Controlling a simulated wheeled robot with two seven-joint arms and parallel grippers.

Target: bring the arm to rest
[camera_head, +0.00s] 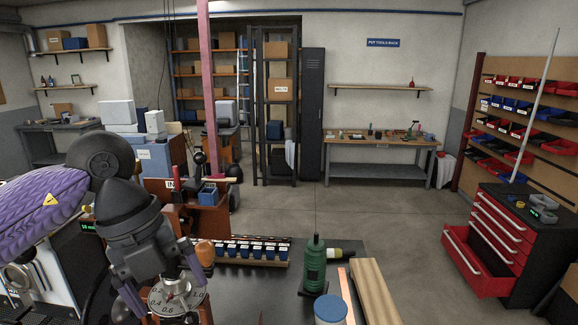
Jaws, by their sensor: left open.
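My left arm (45,212), in a purple sleeve with a yellow warning mark, comes in from the left in the head view. Its dark grey wrist bends down to the left gripper (162,284). The gripper points downward with its two purple fingers spread apart, and I see nothing held between them. A round white dial gauge (178,297) shows right by the fingers; I cannot tell whether they touch it. An orange-brown rounded knob (205,252) is just right of the right finger. My right gripper is not in view.
A dark bench in front holds a rack of small blue-and-white containers (251,252), a green bottle-like tool (315,264), a blue-topped container (330,311) and a wooden plank (373,292). A red tool cabinet (500,225) with an open drawer stands right. The floor beyond is clear.

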